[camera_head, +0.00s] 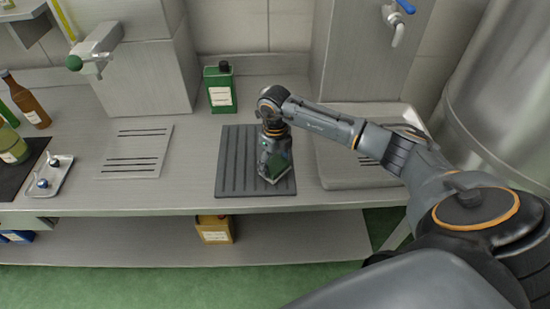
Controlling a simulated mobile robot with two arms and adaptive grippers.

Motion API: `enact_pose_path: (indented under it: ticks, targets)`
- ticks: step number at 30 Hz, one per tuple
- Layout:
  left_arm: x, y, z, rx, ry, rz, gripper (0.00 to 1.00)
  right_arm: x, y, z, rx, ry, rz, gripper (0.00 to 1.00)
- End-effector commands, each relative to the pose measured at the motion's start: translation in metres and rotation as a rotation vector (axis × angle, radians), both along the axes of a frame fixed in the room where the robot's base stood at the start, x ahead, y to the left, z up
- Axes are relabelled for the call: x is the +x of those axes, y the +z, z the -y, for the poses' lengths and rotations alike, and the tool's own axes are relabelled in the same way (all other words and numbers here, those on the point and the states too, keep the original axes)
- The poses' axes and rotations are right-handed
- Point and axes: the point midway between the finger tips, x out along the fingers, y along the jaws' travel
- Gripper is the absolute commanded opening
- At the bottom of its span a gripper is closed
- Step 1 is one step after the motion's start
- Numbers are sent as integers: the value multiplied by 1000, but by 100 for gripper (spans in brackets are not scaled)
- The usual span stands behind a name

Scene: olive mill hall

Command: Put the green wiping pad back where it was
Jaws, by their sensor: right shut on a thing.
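The green wiping pad (279,166) is at the fingertips of my right gripper (272,172), which is shut on it. The pad looks tilted, with a pale lower edge, and the gripper hides part of it. Gripper and pad are over the right part of a dark ribbed mat (232,165) on the steel counter. I cannot tell whether the pad touches the mat. My left gripper is not in view.
A green canister (220,95) stands behind the mat. A shallow steel tray (335,178) lies to the right, partly under my right arm. A slotted plate (150,135), a small tray (62,180) and bottles (28,102) are to the left. A yellow canister (214,230) is below.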

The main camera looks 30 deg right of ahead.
Motion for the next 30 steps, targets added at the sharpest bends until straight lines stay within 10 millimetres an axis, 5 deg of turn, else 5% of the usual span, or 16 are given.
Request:
enact_pose_path:
  ticks: [8,9,12,23,30]
  targets:
    - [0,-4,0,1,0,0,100,0,-3,0,-1,0,1,43]
    - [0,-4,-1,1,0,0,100,0,-4,0,0,0,1,75]
    - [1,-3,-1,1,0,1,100,0,-2,0,0,0,1,95]
    - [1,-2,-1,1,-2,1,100,0,-1,0,0,0,1,95]
    - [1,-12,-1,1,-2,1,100,2,22,1,-1,0,8,95]
